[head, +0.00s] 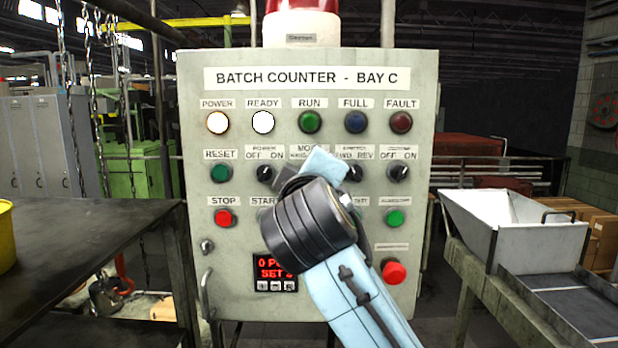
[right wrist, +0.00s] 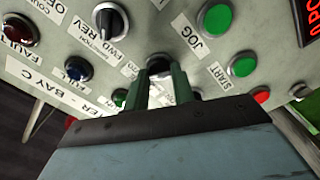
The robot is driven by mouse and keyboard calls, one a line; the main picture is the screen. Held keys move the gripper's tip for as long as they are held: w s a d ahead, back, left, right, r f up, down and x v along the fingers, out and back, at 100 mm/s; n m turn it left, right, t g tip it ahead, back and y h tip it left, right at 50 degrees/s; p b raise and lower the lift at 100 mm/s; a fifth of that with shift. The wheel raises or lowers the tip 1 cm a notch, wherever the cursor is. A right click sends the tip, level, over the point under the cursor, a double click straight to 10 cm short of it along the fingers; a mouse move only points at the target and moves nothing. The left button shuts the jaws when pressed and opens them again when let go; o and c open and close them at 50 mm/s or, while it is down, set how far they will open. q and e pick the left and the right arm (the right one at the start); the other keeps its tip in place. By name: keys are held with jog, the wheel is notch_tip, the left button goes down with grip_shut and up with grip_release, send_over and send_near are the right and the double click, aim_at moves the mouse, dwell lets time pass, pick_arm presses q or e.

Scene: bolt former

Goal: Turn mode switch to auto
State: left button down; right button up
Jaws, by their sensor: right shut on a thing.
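The mode switch sits in the second row of the grey control panel (head: 228,130), under a partly covered label starting "MOD" (head: 303,151). In the head view my right gripper (head: 299,174) and wrist cover the knob. In the right wrist view my right gripper (right wrist: 162,72) has its two fingers against the panel, shut on the dark mode switch knob (right wrist: 158,63), of which only a little shows. The knob's pointing direction cannot be made out. My left gripper is in neither view.
The power switch (head: 265,173) is left of my gripper; the FWD REV switch (head: 354,173) is close on its right. Push buttons sit below, including red STOP (head: 224,217). A dark table (head: 90,240) stands left, a white hopper (head: 515,230) right.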

jog(key=o, duration=1)
jog(key=s+b, duration=0.3)
jog(key=s, duration=1)
jog(key=shift+s, duration=0.2)
